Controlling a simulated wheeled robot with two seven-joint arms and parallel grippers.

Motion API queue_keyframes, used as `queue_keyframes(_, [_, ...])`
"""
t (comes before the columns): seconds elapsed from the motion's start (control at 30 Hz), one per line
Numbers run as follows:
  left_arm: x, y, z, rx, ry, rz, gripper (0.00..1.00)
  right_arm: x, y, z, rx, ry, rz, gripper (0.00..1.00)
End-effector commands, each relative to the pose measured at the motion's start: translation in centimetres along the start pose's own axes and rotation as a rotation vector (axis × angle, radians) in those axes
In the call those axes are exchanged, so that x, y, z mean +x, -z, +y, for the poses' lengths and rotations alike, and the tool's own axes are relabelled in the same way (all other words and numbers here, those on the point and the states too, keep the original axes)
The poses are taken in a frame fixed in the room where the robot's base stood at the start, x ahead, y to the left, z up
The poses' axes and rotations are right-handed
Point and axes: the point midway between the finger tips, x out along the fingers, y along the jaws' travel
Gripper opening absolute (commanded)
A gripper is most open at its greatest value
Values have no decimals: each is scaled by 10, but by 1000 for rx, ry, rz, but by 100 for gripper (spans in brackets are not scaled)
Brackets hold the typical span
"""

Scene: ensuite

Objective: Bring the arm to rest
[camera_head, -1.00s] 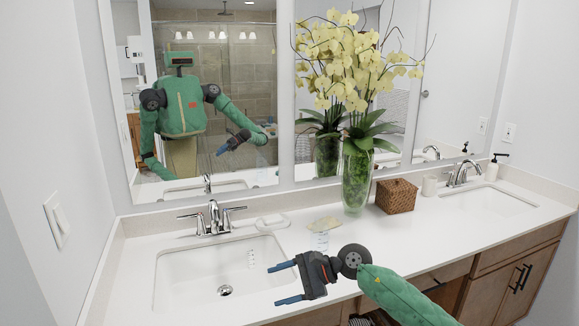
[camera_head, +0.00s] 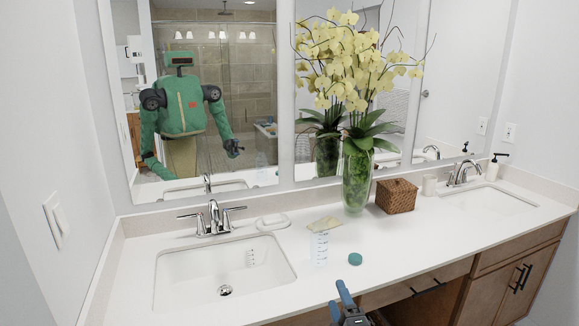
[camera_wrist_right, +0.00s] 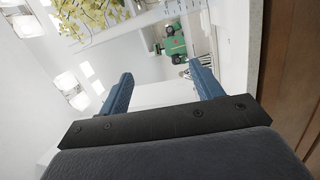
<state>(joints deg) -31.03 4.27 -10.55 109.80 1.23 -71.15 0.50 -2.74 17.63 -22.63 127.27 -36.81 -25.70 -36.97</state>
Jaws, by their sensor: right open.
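My right gripper (camera_head: 342,292) is at the bottom of the head view, low in front of the counter's front edge. Its two blue fingers are apart with nothing between them. The fingers also show in the right wrist view (camera_wrist_right: 158,82), spread and empty, with the mirror beyond them. My left gripper does not show directly in the head view.
A clear bottle (camera_head: 319,248) stands on the white counter (camera_head: 420,240) right of the left sink (camera_head: 200,270). A teal cap (camera_head: 355,259) lies near the front edge. An orchid vase (camera_head: 357,180) and wicker box (camera_head: 396,196) stand farther back.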

Motion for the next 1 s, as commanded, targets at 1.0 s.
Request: queue_keyframes(1.0, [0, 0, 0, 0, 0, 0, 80, -339, -54, -168, 1131, 943, -1105, 65])
